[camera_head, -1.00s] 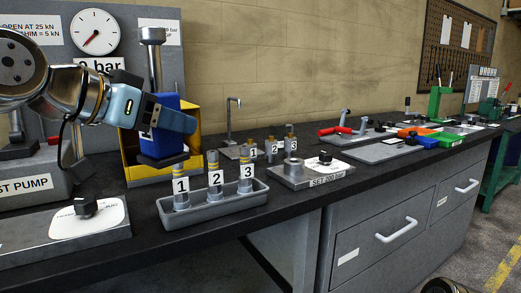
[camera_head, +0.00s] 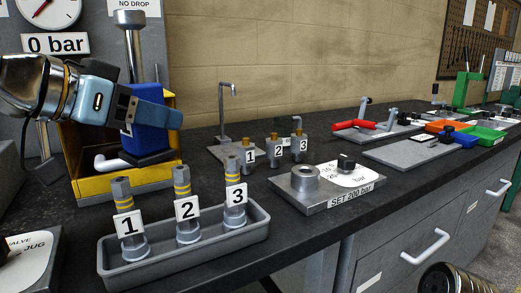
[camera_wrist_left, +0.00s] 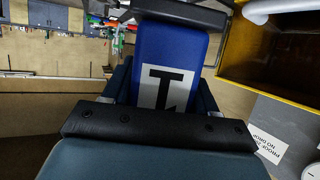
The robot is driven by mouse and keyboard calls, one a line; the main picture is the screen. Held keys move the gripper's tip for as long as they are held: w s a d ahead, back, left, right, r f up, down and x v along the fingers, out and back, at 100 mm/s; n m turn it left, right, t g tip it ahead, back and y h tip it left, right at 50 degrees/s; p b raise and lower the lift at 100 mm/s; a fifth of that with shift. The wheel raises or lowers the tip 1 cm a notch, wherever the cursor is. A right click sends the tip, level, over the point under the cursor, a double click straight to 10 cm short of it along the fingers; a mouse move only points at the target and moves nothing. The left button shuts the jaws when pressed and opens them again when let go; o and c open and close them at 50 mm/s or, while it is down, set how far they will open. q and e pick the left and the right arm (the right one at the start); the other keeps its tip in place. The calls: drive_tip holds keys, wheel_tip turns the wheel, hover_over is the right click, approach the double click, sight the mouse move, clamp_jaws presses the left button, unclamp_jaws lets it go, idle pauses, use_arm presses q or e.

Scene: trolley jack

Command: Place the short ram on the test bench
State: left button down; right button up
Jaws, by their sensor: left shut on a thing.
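My left gripper (camera_head: 152,112) is shut on a blue block-shaped body with dark end plates, which I take to be the short ram (camera_head: 149,133). It is held upright in front of the right part of a yellow open-fronted bin (camera_head: 75,183). In the left wrist view the ram (camera_wrist_left: 170,50) sits between the fingers, with a partly hidden white label. The test bench's name is not readable on anything. A grey panel with a "0 bar" sign (camera_head: 55,44) and a dial stands behind the arm. My right gripper is not in view.
A grey tray (camera_head: 200,250) holds numbered posts 1, 2 and 3 in front of the bin. Small numbered parts (camera_head: 276,152) and a "SET 200 bar" plate (camera_head: 318,204) stand to its right. A white curved bar (camera_head: 110,163) lies in the bin. Dark bench top is bare between them.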

use_arm(q)
drive_tip(key=shift+w+f, duration=0.5)
drive_tip(key=shift+w, duration=0.05)
drive_tip(key=w+d+f, duration=0.1)
drive_tip(key=w+f, duration=0.3)
drive_tip(key=w+d+f, duration=0.2)
drive_tip(key=w+f, duration=0.2)
drive_tip(key=w+d+f, duration=0.1)
drive_tip(key=w+f, duration=0.3)
drive_tip(key=w, duration=0.1)
drive_tip(key=shift+d+f, duration=0.1)
drive_tip(key=shift+d, duration=0.25)
drive_tip(key=shift+f, duration=0.3)
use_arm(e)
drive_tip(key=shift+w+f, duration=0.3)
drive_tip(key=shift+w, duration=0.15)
use_arm(q)
drive_tip(key=shift+f+b, duration=0.1)
drive_tip(key=shift+b, duration=0.25)
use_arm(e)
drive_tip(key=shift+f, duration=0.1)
use_arm(q)
drive_tip(key=shift+c, duration=1.6)
unclamp_jaws()
drive_tip(key=shift+f, duration=0.1)
